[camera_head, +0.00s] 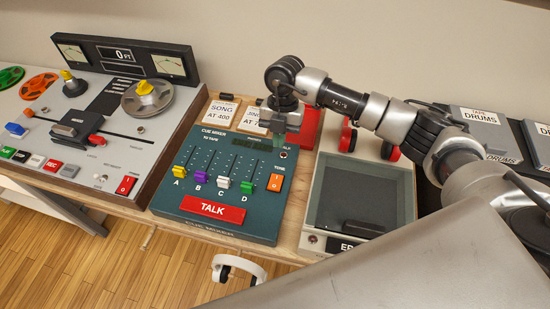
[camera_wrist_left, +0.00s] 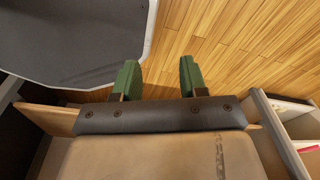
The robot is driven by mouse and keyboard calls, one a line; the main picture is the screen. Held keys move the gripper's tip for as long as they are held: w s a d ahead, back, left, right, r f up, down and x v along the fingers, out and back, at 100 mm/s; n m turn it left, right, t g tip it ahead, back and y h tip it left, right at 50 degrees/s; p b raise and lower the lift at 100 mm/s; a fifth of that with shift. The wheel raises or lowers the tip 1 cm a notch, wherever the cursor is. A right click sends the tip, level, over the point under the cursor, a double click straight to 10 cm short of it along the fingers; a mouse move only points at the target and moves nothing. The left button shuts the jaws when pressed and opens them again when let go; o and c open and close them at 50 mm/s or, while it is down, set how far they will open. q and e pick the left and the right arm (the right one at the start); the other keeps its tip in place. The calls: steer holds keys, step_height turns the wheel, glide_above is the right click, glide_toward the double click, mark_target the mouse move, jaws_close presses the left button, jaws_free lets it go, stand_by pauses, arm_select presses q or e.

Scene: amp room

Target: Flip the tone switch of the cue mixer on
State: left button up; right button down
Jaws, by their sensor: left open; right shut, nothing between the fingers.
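The cue mixer (camera_head: 240,218) is a teal console in the middle of the head view. Its tone switch (camera_head: 275,183) is an orange rocker with white marks, on the mixer's right side beside the green fader D. I cannot tell which way the rocker is tipped. My right gripper (camera_head: 279,128) is shut and empty, pointing down over the mixer's back right corner, beyond the switch in the picture. The switch is not covered by it. My left gripper (camera_wrist_left: 158,80) shows only in the left wrist view, open and empty, with its green fingers over wooden floor.
A tape machine (camera_head: 95,120) stands left of the mixer. A grey-topped box (camera_head: 345,195) stands close on its right. Tape boxes (camera_head: 482,130) sit at the far right. A red TALK bar (camera_head: 213,209) is at the mixer's front.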

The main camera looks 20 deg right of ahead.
arm_select(q)
steer(key=shift+w+d+f+b, duration=0.2)
steer(key=shift+w+d+f, duration=0.1)
steer(key=shift+d, duration=0.15)
steer(key=shift+w+d+f+b, duration=0.15)
steer(key=shift+w+d, duration=0.1)
steer(key=shift+d, duration=0.15)
arm_select(e)
steer(key=r, duration=0.1)
steer(key=w+d+r, duration=0.2)
steer(key=r, duration=0.1)
steer(key=shift+w, duration=0.1)
arm_select(q)
steer(key=shift+s+a, duration=0.1)
steer(key=shift+s, duration=0.05)
arm_select(e)
steer(key=shift+a, duration=0.15)
